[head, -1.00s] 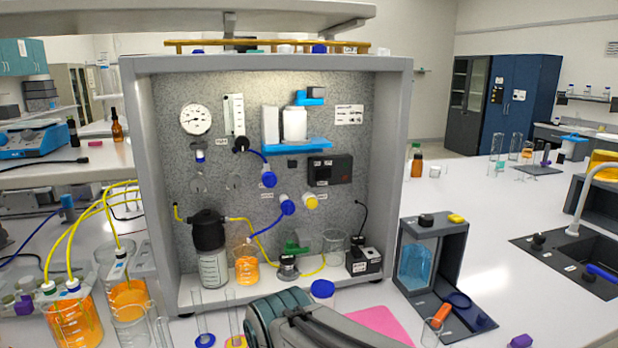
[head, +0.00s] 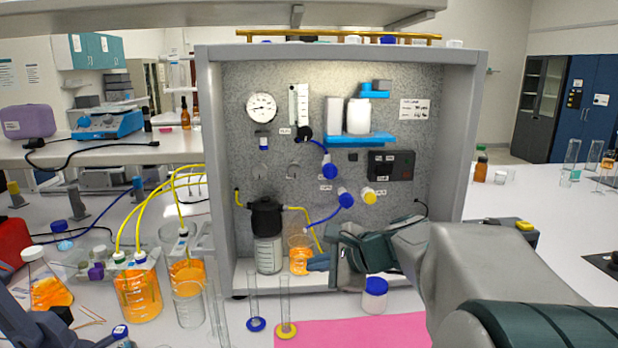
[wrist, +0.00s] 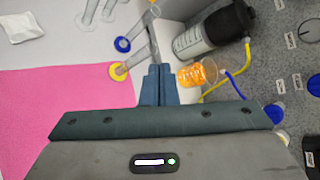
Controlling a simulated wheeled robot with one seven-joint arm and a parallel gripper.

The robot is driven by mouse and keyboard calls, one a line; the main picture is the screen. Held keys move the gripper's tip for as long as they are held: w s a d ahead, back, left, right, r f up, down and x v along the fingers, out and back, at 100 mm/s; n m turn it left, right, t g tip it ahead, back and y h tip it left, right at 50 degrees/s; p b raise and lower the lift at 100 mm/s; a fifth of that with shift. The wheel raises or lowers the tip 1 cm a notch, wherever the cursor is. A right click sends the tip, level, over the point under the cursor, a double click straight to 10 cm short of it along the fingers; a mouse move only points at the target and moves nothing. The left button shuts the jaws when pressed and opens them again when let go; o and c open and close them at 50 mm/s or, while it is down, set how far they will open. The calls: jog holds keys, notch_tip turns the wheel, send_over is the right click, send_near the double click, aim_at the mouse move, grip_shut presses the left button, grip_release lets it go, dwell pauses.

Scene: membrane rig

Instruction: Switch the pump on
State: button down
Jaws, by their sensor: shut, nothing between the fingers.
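The membrane rig is a grey open-front cabinet (head: 210,150) with a speckled back panel. A black box (head: 391,165) with a dark round part is fixed on the panel at right. A black-topped bottle (head: 267,218) stands on the cabinet floor at left, and also shows in the wrist view (wrist: 190,42). An orange beaker (head: 299,258) stands beside it, and also shows in the wrist view (wrist: 208,72). My gripper (head: 318,263) is shut and empty in front of the beaker. My arm hides the cabinet floor at right, where a small black box with a cord stood earlier. No pump switch is clearly visible.
Two slim cylinders, blue-based (head: 256,324) and yellow-based (head: 286,330), stand before the cabinet. A blue-lidded jar (head: 374,295) stands under my arm. A pink mat (head: 350,334) lies in front. Beakers of orange liquid (head: 139,293) crowd the left.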

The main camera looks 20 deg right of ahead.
aim_at(379, 170)
jog(key=w+d+r+m+t+h, duration=0.1)
jog(key=d+r+m+t+h, duration=0.1)
jog(key=d+m, duration=0.3)
jog(key=w+d+r+m+t+h, duration=0.2)
jog(key=d+m, duration=0.4)
jog(key=d, duration=0.5)
jog(key=w+d+r+m+t+h+b, duration=0.1)
jog(key=d+r+m+t+h, duration=0.2)
jog(key=d, duration=0.6)
notch_tip(379, 170, up, 2)
jog(key=m+t, duration=0.1)
jog(key=m, duration=0.1)
jog(key=shift+w+m, duration=0.4)
jog(key=shift+w, duration=0.15)
jog(key=w+p, duration=0.1)
jog(key=w, duration=0.3)
jog(key=w+p, duration=0.1)
jog(key=w, duration=0.3)
jog(key=w+p, duration=0.1)
jog(key=w, duration=0.4)
jog(key=shift+w+d, duration=0.1)
jog(key=shift+d, duration=0.3)
jog(key=shift+w+p, duration=0.3)
